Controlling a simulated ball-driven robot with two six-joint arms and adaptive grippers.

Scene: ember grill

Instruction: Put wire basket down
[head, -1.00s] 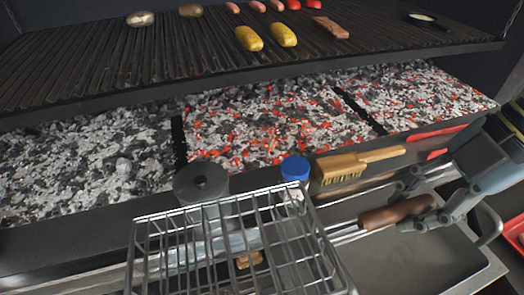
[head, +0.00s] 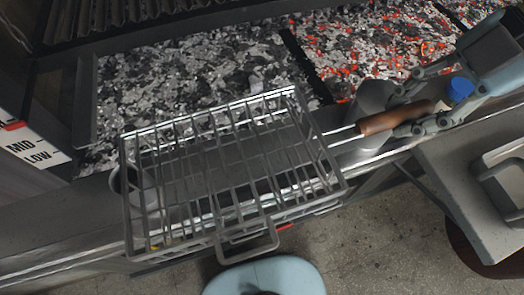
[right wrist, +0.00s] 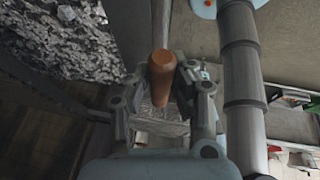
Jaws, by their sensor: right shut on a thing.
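The wire basket (head: 235,165) is a grey metal cage with a brown wooden handle (head: 395,117). My right gripper (head: 415,115) is shut on that handle, and the basket reaches out to its left. In the head view the basket overlaps the front ledge of the grill; I cannot tell whether it touches it. In the right wrist view the handle (right wrist: 161,75) stands between the fingers of my right gripper (right wrist: 165,85), with the basket partly hidden beyond. My left gripper is not in view.
Grey coals (head: 190,80) lie behind the basket, and glowing coals (head: 370,45) lie at the upper right. A grey pot (head: 372,97) and a blue-capped container (head: 461,88) stand near the handle. A round container (head: 130,180) shows behind the basket's left end. A sign (head: 35,148) is at left.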

